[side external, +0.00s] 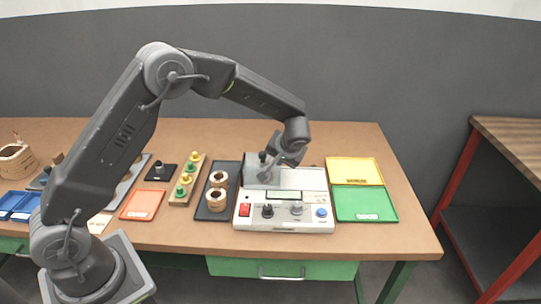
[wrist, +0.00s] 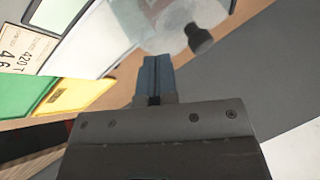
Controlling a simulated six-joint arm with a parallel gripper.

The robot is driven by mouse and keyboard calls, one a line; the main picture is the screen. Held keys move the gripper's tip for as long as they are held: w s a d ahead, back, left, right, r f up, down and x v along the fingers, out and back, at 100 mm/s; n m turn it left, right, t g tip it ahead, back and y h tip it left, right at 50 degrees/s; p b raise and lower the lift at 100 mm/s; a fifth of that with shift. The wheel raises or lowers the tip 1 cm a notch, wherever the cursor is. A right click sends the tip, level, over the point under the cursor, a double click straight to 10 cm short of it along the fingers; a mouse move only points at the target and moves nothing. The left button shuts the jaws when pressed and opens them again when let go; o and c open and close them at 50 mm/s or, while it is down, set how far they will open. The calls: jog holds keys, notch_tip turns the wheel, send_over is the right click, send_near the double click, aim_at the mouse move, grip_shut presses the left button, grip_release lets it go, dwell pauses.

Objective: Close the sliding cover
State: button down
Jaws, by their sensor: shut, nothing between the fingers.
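The sliding cover (side external: 254,175) is a greyish see-through box at the back left of the white test device (side external: 284,226). Its black knob (side external: 262,156) stands up from it. In the wrist view the cover (wrist: 170,14) shows as a pale see-through surface with the dark knob (wrist: 198,38) on it. My gripper (side external: 268,172) is at the right side of the cover, partly blending with it. In the wrist view my gripper's fingers (wrist: 155,72) are together and empty, beside the knob and apart from it in the picture. Whether they touch the cover is unclear.
The device front has a red switch (side external: 244,210), knobs and a blue button (side external: 321,212). A dark tray (side external: 207,212) with copper coils stands to its left. Yellow (side external: 343,173) and green trays (side external: 352,205) lie to its right. The back right of the device top is clear.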

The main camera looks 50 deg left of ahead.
jog(key=v, duration=1)
jog(key=s+r+m+h, duration=0.1)
jog(key=s+r+h, duration=0.1)
jog(key=s+r, duration=0.4)
jog(key=s+r+m+t+h, duration=0.1)
jog(key=s+r+m+h, duration=0.1)
jog(key=s, duration=1)
jog(key=s+r+m+t+h, duration=0.1)
jog(key=s+r+t+h, duration=0.1)
jog(key=s, duration=1)
jog(key=shift+d+m+h, duration=0.4)
jog(key=shift+d, duration=0.1)
